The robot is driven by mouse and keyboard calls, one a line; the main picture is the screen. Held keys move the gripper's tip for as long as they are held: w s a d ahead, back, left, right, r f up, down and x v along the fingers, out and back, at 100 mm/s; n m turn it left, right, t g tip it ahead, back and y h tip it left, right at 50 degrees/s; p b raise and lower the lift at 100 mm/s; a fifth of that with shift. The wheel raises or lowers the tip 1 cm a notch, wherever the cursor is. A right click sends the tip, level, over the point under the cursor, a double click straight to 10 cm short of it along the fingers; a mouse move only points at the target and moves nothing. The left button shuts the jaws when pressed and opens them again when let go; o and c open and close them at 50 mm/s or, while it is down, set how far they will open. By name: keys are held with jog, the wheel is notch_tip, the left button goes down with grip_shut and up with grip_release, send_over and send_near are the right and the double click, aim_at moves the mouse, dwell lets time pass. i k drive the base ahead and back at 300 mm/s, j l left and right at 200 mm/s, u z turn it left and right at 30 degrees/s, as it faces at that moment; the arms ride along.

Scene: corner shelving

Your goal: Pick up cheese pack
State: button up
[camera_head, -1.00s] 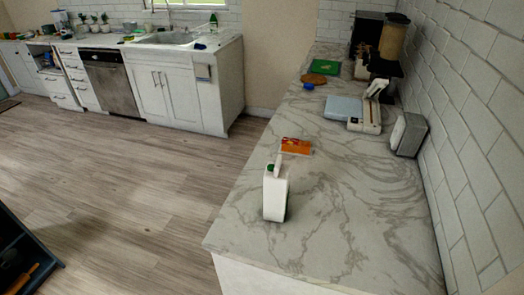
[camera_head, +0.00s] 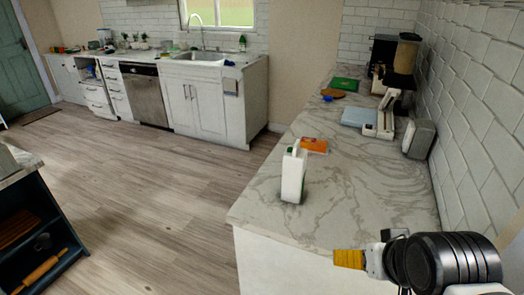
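The orange pack, which looks like the cheese pack (camera_head: 314,146), lies flat on the marble counter (camera_head: 360,190), behind a white bottle (camera_head: 293,175). My gripper (camera_head: 362,260) shows at the lower right, in front of the counter's near end. It is well apart from the pack, lower in the picture and to its right. A yellow-orange piece shows at its tip, and I cannot tell whether that is part of the gripper. Its fingers cannot be made out clearly.
The white bottle with green stands upright close to the pack. A light blue and white device (camera_head: 368,120) and a grey box (camera_head: 418,138) stand near the tiled wall. A green board (camera_head: 345,84) lies farther back. The counter's near part is clear.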

aim_at(317, 146)
jog(key=i+j+z, duration=0.2)
jog(key=z, duration=0.2)
jog(key=i+j+z, duration=0.15)
jog(key=z, duration=0.3)
jog(key=i+j+z, duration=0.1)
jog(key=j+z, duration=0.55)
jog(key=z, duration=0.15)
jog(key=i+j, duration=0.05)
